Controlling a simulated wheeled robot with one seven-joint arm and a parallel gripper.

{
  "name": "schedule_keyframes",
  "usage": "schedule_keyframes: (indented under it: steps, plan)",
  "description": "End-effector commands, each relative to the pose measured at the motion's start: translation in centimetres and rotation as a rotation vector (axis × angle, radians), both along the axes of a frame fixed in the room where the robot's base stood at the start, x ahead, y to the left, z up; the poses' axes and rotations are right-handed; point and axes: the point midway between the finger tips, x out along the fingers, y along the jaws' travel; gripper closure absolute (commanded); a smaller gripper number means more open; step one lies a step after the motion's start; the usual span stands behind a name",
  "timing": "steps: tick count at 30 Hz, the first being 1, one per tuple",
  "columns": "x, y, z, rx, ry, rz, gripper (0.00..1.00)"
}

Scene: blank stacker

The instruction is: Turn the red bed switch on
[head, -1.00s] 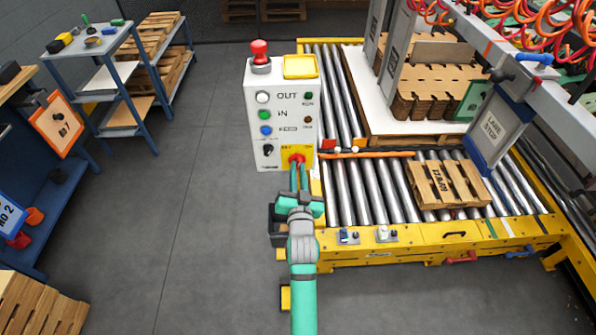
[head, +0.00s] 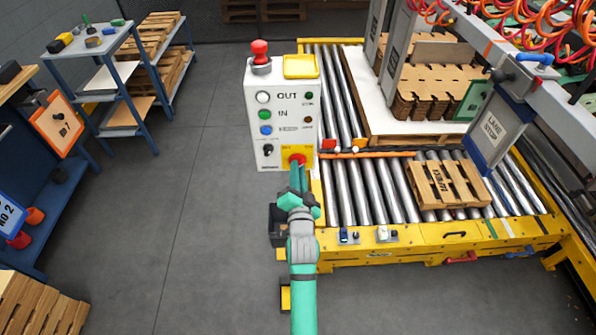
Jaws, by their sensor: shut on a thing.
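The red bed switch (head: 297,158) is a round red knob on a yellow plate at the lower right of the white control box's front. My gripper (head: 298,165) is at the knob from below and in front, with its fingers shut on it. The fingers cover the lower part of the knob, so its exact setting cannot be made out. My teal and grey arm reaches up from the bottom of the view.
The control box (head: 265,103) also carries a red mushroom button (head: 260,47) and several coloured buttons. A roller conveyor (head: 345,190) with a small wooden pallet (head: 447,186) stands to the right. Open grey floor (head: 190,230) lies to the left.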

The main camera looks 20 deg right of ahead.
Motion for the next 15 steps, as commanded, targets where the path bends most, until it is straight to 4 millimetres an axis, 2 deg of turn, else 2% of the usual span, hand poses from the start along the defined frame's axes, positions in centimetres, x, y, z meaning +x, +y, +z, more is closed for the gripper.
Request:
schedule_keyframes:
  steps: [8, 9, 11, 15]
  plan:
    - [-0.11, -0.27, 0.07, 0.0, -0.002, -0.005, 1.0]
    - [-0.11, -0.28, 0.07, 0.0, -0.002, -0.005, 0.83]
    - [-0.1, -0.26, 0.06, 0.001, -0.002, -0.004, 0.69]
    - [-0.07, -0.16, 0.03, 0.001, -0.002, -0.003, 0.69]
